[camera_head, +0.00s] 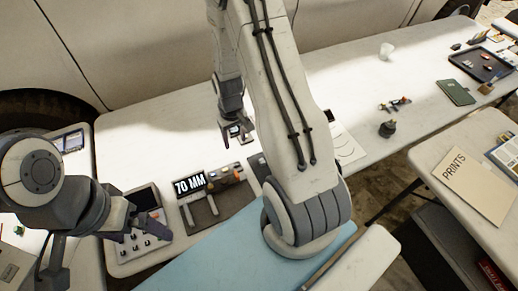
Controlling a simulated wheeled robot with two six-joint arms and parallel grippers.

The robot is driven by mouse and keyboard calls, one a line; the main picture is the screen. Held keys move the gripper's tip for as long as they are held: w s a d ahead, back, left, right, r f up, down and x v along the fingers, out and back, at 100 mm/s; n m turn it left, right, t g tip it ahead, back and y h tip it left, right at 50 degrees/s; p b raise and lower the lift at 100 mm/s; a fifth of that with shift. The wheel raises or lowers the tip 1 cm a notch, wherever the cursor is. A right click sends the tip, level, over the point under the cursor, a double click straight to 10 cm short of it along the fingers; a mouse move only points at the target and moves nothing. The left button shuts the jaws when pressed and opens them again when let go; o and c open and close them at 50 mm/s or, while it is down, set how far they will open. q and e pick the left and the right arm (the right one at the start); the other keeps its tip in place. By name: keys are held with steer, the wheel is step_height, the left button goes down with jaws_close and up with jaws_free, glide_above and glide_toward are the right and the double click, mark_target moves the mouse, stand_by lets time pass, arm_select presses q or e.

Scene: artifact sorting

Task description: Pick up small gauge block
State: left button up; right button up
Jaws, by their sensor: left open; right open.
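A dark station with a white "70 MM" display (189,185) stands on the white table, left of the middle. Small grey and orange pieces (225,179) sit beside the display; they are too small for me to tell which one is the small gauge block. My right gripper (237,136) is open and points down above the table, behind the station. Whether anything lies between its fingers is unclear. My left gripper (132,220) is open over the control box (155,231) left of the station, apart from the pieces. My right arm hides part of the table to the right.
A light blue mat (220,258) lies in front. Papers (345,145), a dark round object (387,129) and a white cup (386,51) are further right. A black tray (480,66) is at the far right. A "PRINTS" folder (474,183) lies on another table.

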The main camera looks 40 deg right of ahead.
steer(key=s+d+f+p, duration=0.1)
steer(key=d+f, duration=0.1)
steer(key=f, duration=0.1)
steer(key=s+d+f+m, duration=0.1)
steer(key=d+f, duration=0.2)
steer(key=s+d+f+m+p, duration=0.1)
steer(key=d+f, duration=0.2)
steer(key=shift+s+f+p, duration=0.1)
steer(key=shift+p, duration=0.2)
steer(key=shift+f, duration=0.65)
steer(key=shift+d+f, duration=0.1)
steer(key=shift+f, duration=0.3)
step_height(320, 180, down, 4)
steer(key=b, duration=0.3)
steer(key=shift+d+f+b, duration=0.15)
steer(key=shift+f+b, duration=0.05)
steer(key=shift+b, duration=0.1)
arm_select(q)
steer(key=shift+r, duration=0.15)
arm_select(e)
jaws_close()
